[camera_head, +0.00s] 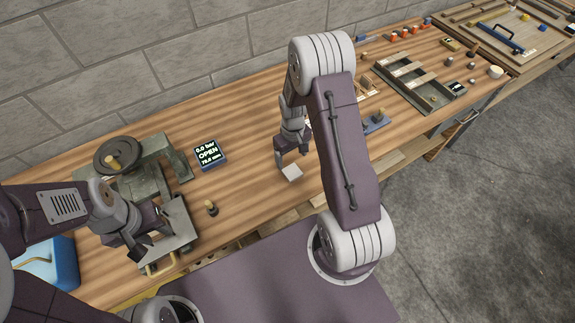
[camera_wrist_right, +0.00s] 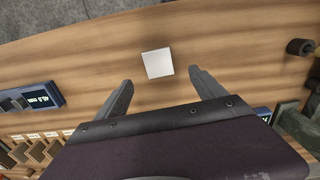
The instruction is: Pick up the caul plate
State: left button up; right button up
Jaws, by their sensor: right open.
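A small pale square plate (camera_head: 292,172), which looks like the caul plate, lies flat on the wooden bench near its front edge. In the right wrist view the plate (camera_wrist_right: 158,63) lies just beyond my fingertips, centred between their lines. My right gripper (camera_head: 293,152) is open and empty over the bench, close to the plate; its two fingers (camera_wrist_right: 161,78) stand wide apart. My left gripper (camera_head: 138,246) is at the front of the metal press at the left; whether its jaws are open is unclear.
The press (camera_head: 140,165) with its round handwheel stands on the left. A display (camera_head: 208,153) reads 0.0 bar, OPEN, 75.0 mm. A small dark knobbed piece (camera_head: 211,209) stands near the press. A divided tray (camera_head: 408,82) lies to the right. The bench around the plate is mostly clear.

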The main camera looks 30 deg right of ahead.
aim_at(292, 172)
jog(key=f, duration=0.1)
jog(key=f+p, duration=0.1)
jog(key=f, duration=0.1)
jog(key=shift+s+f, duration=0.2)
jog(key=shift+f, duration=0.1)
jog(key=shift+d+f, duration=0.1)
jog(key=shift+f, duration=0.05)
notch_tip(292, 172, down, 4)
jog(key=shift+w+f+p, duration=0.1)
jog(key=shift+w+p, duration=0.05)
jog(key=shift+p, duration=0.75)
jog(key=shift+w+d+f, duration=0.1)
jog(key=shift+w+f, duration=0.05)
jog(key=shift+f, duration=0.3)
jog(key=c, duration=1.2)
pick_arm(q)
jog(key=r, duration=0.3)
jog(key=shift+a, duration=0.2)
pick_arm(e)
jog(key=c, duration=0.4)
